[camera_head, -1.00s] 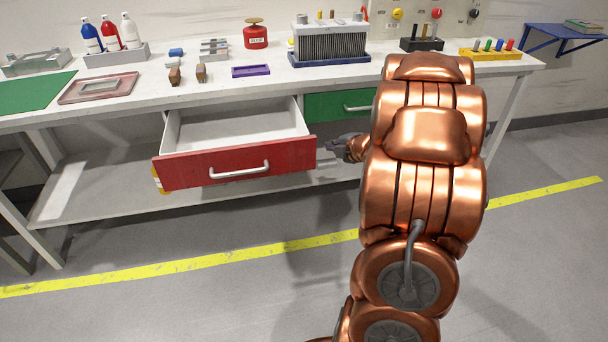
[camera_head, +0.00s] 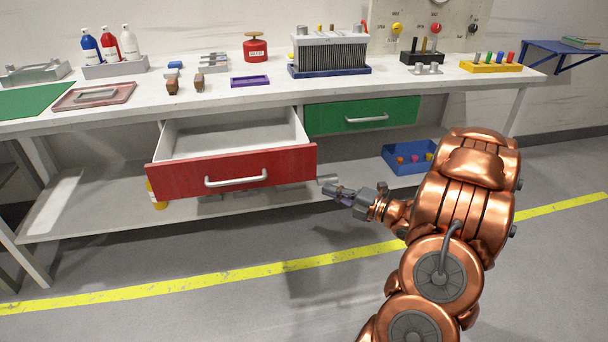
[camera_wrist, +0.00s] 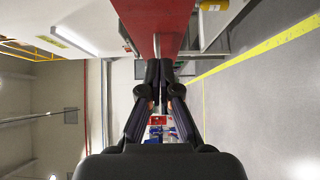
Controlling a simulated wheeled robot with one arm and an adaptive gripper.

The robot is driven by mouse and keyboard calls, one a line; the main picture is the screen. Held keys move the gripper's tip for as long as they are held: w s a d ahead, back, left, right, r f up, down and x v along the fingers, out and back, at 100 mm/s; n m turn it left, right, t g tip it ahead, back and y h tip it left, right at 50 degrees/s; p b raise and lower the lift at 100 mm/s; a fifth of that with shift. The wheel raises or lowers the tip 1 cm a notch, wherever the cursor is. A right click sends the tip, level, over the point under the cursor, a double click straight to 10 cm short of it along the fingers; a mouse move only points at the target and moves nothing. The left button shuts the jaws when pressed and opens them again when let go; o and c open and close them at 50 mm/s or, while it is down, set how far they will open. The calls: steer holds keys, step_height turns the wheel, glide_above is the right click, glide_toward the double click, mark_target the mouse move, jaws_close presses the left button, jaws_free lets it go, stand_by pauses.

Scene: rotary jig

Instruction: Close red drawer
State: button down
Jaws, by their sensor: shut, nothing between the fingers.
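The red drawer (camera_head: 232,172) stands pulled open under the workbench, with its grey inside showing and a silver bar handle (camera_head: 236,181) on its front. My gripper (camera_head: 328,187) is shut and empty, just right of the drawer front's right edge and slightly lower, apart from the handle. In the wrist view the red drawer front (camera_wrist: 158,25) is ahead of the closed fingertips (camera_wrist: 160,64) at the top. Whether the fingers touch it cannot be told.
A shut green drawer (camera_head: 361,115) sits to the right under the white benchtop (camera_head: 290,94). A blue bin (camera_head: 411,158) with coloured pieces and a yellow bottle (camera_head: 156,193) are on the lower shelf. The floor in front is clear, crossed by a yellow line (camera_head: 200,278).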

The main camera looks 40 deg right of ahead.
glide_toward(293, 169)
steer(key=w+a, duration=0.2)
steer(key=a, duration=0.2)
steer(key=shift+w+d, duration=0.2)
steer(key=shift+w, duration=0.35)
steer(key=shift+w+d, duration=0.2)
steer(key=shift+w, duration=0.35)
steer(key=shift+w+d, duration=0.4)
steer(key=shift+w, duration=0.35)
steer(key=shift+w, duration=0.15)
